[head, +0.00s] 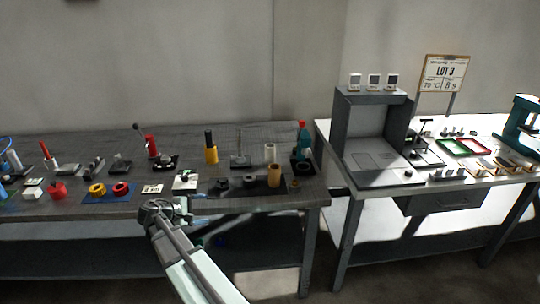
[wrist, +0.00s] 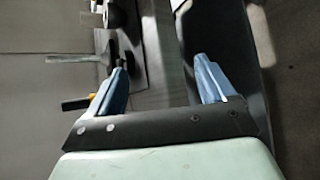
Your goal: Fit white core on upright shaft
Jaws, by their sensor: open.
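A pale white cylinder (head: 270,153), which looks like the white core, stands upright toward the right end of the dark bench. A thin upright shaft (head: 240,146) seems to rise from a small grey base left of it; it is too small to see clearly. My gripper (head: 199,208) is at the bench's front edge, left of and nearer than both. In the wrist view, the blue fingers (wrist: 163,68) are apart with nothing between them. I cannot make out the core or the shaft for certain in the wrist view.
A tan roll (head: 274,176) and dark rings (head: 236,182) lie on a dark mat in front of the core. A teal bottle (head: 302,140) with a red top stands to its right. A yellow-and-black tool (head: 211,148) stands left of the shaft. A second table (head: 390,190) is at right.

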